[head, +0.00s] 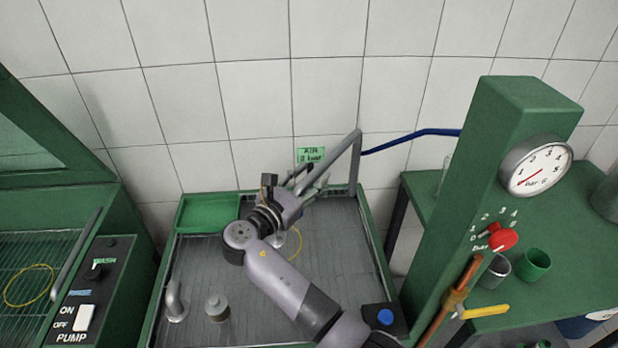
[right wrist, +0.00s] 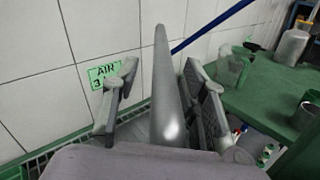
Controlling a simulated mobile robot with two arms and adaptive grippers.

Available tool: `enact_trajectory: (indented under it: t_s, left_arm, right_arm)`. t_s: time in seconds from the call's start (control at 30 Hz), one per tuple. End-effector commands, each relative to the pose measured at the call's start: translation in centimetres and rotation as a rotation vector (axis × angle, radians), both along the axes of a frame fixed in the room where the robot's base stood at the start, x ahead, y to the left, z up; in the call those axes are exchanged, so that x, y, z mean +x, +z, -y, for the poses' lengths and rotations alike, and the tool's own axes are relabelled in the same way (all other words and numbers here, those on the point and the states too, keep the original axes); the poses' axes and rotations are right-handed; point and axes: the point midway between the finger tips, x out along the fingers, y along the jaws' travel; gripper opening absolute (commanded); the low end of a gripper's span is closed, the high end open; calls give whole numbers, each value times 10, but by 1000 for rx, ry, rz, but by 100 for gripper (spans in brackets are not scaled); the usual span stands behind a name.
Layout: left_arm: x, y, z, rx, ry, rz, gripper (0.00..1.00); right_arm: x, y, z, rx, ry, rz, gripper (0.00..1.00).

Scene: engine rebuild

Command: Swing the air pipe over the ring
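The air pipe (head: 357,160) is a grey tube that stands at the back right of the bench and bends down to the left. A blue hose runs off from its top. My right gripper (head: 308,180) is at the pipe's sloping arm. A thin yellow ring (head: 301,246) lies on the grey bench surface, partly hidden behind my right arm. My left gripper is not in view.
A green tray (head: 207,213) sits at the bench's back left. A bent grey spout (head: 175,302) and a grey capped part (head: 216,308) stand at the front left. A green post with a gauge (head: 536,166) rises at the right. Another yellow ring (head: 30,285) lies in the left washer.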

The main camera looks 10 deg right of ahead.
Motion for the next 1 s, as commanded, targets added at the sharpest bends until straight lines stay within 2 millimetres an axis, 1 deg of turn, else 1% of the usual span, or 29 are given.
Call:
enact_trajectory:
  t_s: [0.17, 0.3, 0.4, 0.5, 0.6, 0.7, 0.93, 1.0]
  left_arm:
    - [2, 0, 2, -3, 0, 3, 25]
    - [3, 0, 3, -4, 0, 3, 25]
    - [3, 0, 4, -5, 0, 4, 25]
    - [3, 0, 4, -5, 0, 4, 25]
    - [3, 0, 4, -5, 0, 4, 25]
    - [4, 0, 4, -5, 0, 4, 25]
    - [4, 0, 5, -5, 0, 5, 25]
    - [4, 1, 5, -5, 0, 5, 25]
  right_arm:
    - [0, 25, 0, 3, 1, 5, 40]
    - [0, 54, 0, 4, 0, 6, 40]
    - [0, 72, -1, 4, 1, 5, 40]
    - [0, 86, -1, 3, 1, 2, 40]
    - [0, 94, -1, 2, 1, 1, 40]
    - [0, 97, -1, 1, 1, -1, 40]
    - [0, 98, -1, 1, 0, -1, 40]
    - [0, 98, -1, 1, 1, -1, 35]
